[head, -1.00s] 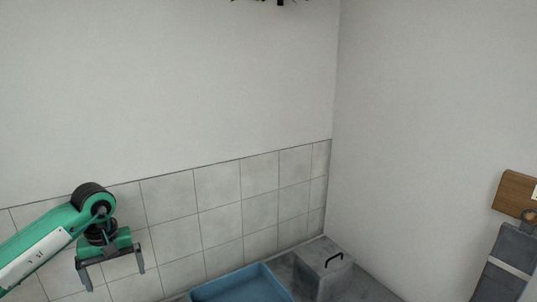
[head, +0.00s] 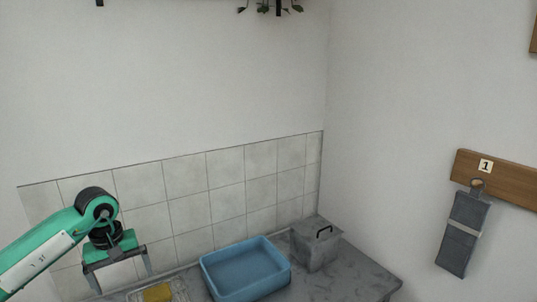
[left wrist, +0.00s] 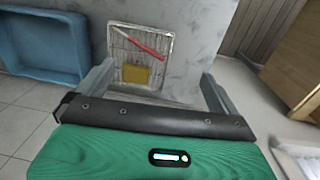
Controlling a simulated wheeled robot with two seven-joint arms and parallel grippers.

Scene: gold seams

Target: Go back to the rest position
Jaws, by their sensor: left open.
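My left gripper (head: 122,282) is open and empty, pointing down at the lower left of the head view, in front of the tiled wall. In the left wrist view its two fingers (left wrist: 157,85) stand wide apart with nothing held between them. Beyond them, a shallow tray (left wrist: 126,58) holds a yellow block (left wrist: 135,75) and a red stick-like thing (left wrist: 140,43). My right gripper is in neither view.
A grey counter (head: 360,275) bears a blue basin (head: 245,268) and a grey box with a black handle (head: 316,250). A grey cloth (head: 463,235) hangs from a wooden board (head: 510,178) on the right wall. A brown wooden piece (left wrist: 290,65) stands at the wrist view's right.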

